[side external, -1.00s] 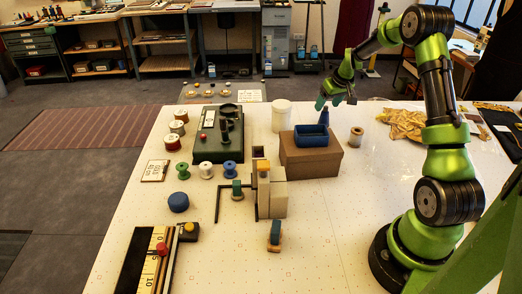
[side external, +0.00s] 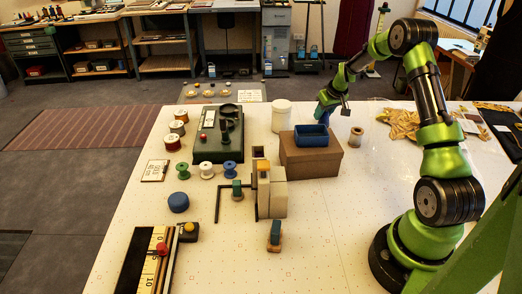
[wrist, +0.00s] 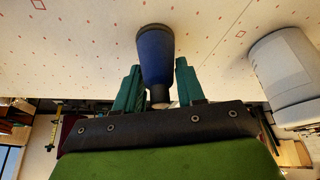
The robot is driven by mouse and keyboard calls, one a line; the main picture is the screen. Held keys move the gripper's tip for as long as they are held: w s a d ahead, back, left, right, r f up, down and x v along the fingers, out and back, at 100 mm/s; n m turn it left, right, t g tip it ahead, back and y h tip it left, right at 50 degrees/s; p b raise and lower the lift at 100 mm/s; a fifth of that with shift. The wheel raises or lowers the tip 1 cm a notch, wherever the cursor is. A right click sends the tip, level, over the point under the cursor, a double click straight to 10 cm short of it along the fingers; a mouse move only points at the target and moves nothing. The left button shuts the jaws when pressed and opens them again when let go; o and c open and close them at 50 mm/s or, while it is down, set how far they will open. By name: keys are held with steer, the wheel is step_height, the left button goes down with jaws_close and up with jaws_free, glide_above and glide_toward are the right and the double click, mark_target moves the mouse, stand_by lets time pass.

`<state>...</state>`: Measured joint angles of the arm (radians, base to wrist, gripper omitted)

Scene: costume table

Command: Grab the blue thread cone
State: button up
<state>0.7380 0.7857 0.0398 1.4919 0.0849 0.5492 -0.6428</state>
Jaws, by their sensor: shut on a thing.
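The blue thread cone (wrist: 155,55) is between the two green fingers of my gripper (wrist: 157,72) in the wrist view. My gripper is shut on it, with one finger on each side. In the side external view the cone (side external: 322,117) is behind the blue tray and partly hidden by my gripper (side external: 325,107). Its base is at the table surface, and I cannot tell whether it touches.
A blue tray (side external: 311,134) sits on a brown box (side external: 297,159) just in front of the cone. A white canister (side external: 281,117) stands to the left. A spool (side external: 356,137) stands to the right. Yellow cloth (side external: 404,128) lies farther right.

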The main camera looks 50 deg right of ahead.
steer(key=shift+c, duration=1.1)
steer(key=shift+r, duration=0.15)
